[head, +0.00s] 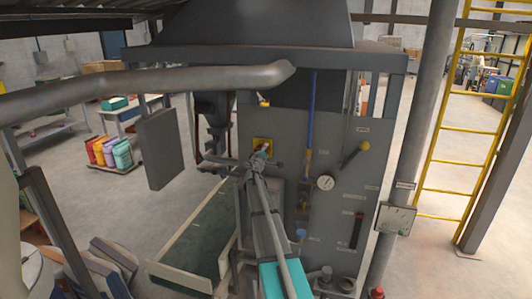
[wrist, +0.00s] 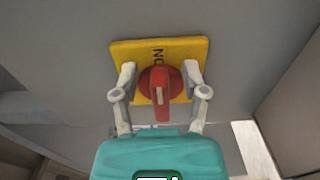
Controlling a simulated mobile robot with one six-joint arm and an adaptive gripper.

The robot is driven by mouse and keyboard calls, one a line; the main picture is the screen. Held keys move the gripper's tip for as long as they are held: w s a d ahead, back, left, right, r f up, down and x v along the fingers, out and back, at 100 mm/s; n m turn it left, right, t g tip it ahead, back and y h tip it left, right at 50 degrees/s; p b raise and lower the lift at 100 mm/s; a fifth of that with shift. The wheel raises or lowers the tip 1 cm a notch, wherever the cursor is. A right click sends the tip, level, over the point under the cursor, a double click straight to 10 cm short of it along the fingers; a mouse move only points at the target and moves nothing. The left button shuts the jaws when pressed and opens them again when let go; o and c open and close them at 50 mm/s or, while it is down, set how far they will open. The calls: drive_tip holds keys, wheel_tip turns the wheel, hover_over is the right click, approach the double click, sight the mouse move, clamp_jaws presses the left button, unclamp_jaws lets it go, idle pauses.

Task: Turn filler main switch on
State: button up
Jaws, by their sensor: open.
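The filler main switch is a red rotary knob (wrist: 161,88) on a yellow square plate (wrist: 195,50) in the wrist view. The knob's grip bar runs up and down in the picture. My gripper (wrist: 160,82) is open, with one finger on each side of the knob. I cannot tell whether the fingers touch it. In the head view the yellow plate (head: 262,142) sits on the grey machine panel, and my gripper (head: 262,160) is in front of it, hiding most of the knob.
The grey panel (head: 345,215) also carries a yellow-knobbed lever (head: 364,147), a round gauge (head: 325,182) and a blue vertical pipe (head: 310,110), all right of my gripper. A green conveyor (head: 205,235) lies to the left. A grey box (head: 160,148) hangs at the left.

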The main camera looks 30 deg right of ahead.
drive_tip(key=shift+s, duration=0.15)
drive_tip(key=v, duration=1.2)
idle(0.6)
drive_tip(key=s+a+f+m+g+y+b, duration=0.5)
drive_tip(key=s+a+f, duration=0.5)
drive_tip(key=a+f, duration=0.4)
drive_tip(key=s+a+f+m+g+y+b, duration=0.4)
drive_tip(key=s+a+f+b, duration=0.3)
drive_tip(key=s+a+f, duration=0.6)
drive_tip(key=s+a+f+n+g+y+b, duration=0.1)
drive_tip(key=s+a+f+g+y+b, duration=0.1)
drive_tip(key=s+a+f+y, duration=0.3)
drive_tip(key=a+f+b, duration=0.1)
drive_tip(key=a, duration=0.3)
drive_tip(key=shift+f, duration=0.25)
